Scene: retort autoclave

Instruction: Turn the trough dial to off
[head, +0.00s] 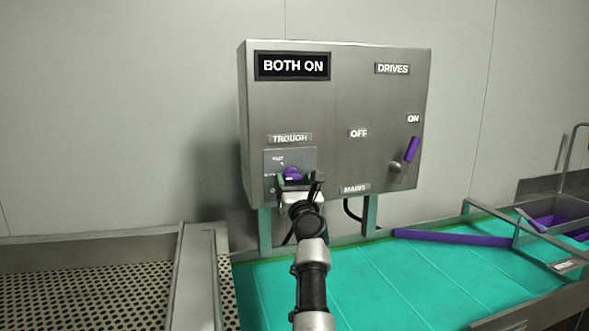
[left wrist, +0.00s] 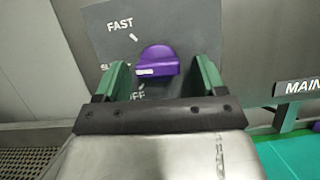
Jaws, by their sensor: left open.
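The trough dial (head: 292,173) is a purple knob on a grey plate under the TROUGH label (head: 290,138), low on the left of the control box. In the left wrist view the dial (left wrist: 156,60) has a white mark at its lower left, near the SLOW label. FAST is above and OFF, partly hidden, is below. My left gripper (head: 299,183) is at the dial. In the left wrist view its green fingers (left wrist: 158,80) are open, one on each side of the lower part of the dial, with visible gaps. My right gripper is not in view.
The steel control box (head: 345,100) shows a BOTH ON sign (head: 293,66). A purple-handled drives lever (head: 411,150) is up by ON at the right. A teal surface (head: 340,280) lies below, with a perforated tray (head: 90,290) at left.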

